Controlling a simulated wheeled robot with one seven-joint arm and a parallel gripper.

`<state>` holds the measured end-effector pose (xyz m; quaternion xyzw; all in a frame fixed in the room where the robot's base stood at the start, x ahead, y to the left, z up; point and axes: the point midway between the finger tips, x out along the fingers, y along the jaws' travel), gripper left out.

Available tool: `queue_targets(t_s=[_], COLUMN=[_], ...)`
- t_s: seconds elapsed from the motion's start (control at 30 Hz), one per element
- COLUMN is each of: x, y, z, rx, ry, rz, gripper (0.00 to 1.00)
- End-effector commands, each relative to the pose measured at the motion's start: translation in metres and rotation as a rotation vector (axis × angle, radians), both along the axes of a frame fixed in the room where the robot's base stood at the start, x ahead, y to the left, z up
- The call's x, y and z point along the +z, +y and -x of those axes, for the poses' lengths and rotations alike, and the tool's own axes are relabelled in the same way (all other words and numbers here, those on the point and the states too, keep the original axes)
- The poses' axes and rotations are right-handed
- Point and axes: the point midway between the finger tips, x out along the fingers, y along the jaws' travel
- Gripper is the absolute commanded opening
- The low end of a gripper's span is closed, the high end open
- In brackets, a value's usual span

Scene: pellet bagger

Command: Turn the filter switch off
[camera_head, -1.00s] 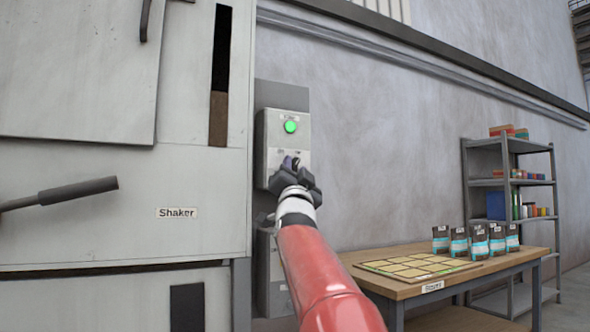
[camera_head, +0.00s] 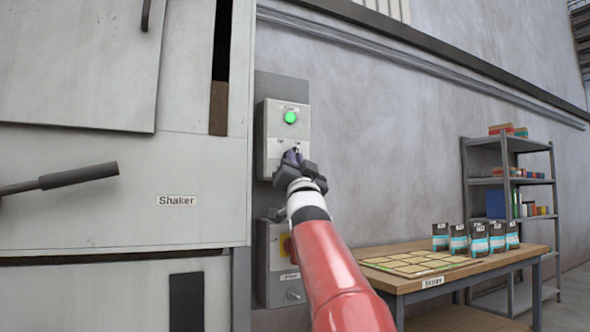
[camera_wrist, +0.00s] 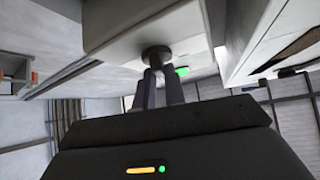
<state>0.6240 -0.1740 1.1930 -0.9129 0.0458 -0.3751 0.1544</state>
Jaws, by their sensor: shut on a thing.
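A grey control box (camera_head: 272,150) on the wall panel carries a lit green lamp (camera_head: 290,117) and a switch knob below it; its small labels are too blurred to read surely. My gripper (camera_head: 292,157) is at the knob in the head view, and its fingers hide most of it. In the wrist view, the dark round knob (camera_wrist: 157,55) stands out from the box, with my gripper's two fingers (camera_wrist: 161,82) close together at it. They are shut on the knob. Its turned position cannot be told. The green lamp also shows in the wrist view (camera_wrist: 182,71).
A second box (camera_head: 270,262) with a yellow part sits below, partly behind my arm. The machine labelled Shaker (camera_head: 120,220) stands left, its handle (camera_head: 78,189) jutting out. A wooden table (camera_head: 410,287) with several bags and a shelf (camera_head: 508,180) stand right.

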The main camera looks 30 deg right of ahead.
Motion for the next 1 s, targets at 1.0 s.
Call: queue_targets(t_s=[1.0], x=[0.0026], y=[-0.0103], z=[-0.0013], rx=[0.001], ry=[-0.025], rz=[0.796], gripper=[0.0])
